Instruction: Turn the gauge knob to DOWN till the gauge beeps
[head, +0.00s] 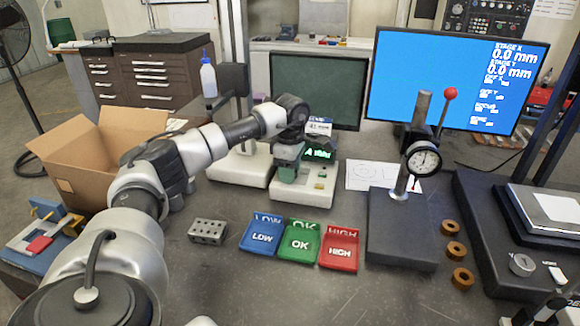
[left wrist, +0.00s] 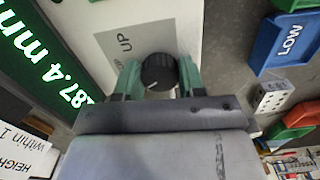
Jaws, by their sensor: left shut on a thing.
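The gauge (head: 318,194) stands on the table in the middle of the head view, with a pale base and a lit green display (head: 320,153). The black round gauge knob (left wrist: 158,72) has a pale pointer mark and sits beside a grey "UP" label (left wrist: 125,42). No DOWN label can be read. My left gripper (head: 287,172) is shut on the knob, its green fingers on either side of it in the wrist view (left wrist: 158,80). My right gripper is not seen.
Blue LOW (head: 260,236), green OK (head: 300,243) and red HIGH (head: 339,250) trays stand in front of the gauge. A drilled metal block (head: 208,231) lies left of them. A dial-indicator stand (head: 400,232) and brown rings (head: 452,250) are to the right. A cardboard box (head: 85,165) is left.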

